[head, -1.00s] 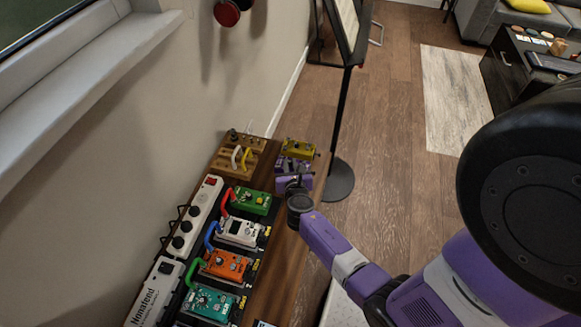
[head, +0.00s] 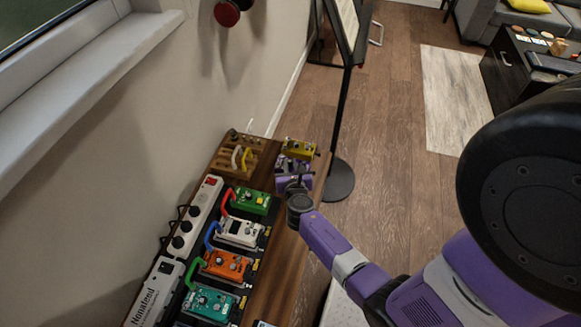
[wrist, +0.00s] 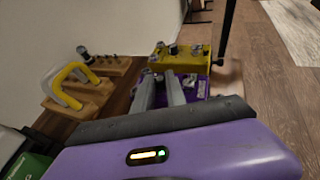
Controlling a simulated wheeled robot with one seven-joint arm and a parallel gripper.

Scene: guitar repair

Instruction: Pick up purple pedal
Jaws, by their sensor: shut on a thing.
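The purple pedal (head: 302,181) is near the far end of the wooden bench, just in front of the yellow pedal (head: 299,147). In the wrist view, the purple pedal (wrist: 195,88) shows around my fingers, and the yellow pedal (wrist: 183,60) is right behind it. My gripper (head: 293,183) reaches it from the near side and is shut on it. In the wrist view, both fingers of my gripper (wrist: 160,93) point away over the purple pedal. The fingers and wrist hide much of the pedal. I cannot tell whether it is clear of the bench.
A pedalboard with green (head: 250,201), white (head: 239,233), orange (head: 226,267) and teal (head: 209,302) pedals lies at left. A white power strip (head: 197,216) is beside it. A wooden holder with cables (head: 225,160) stands against the wall. A black stand (head: 340,180) is beyond the bench's right edge.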

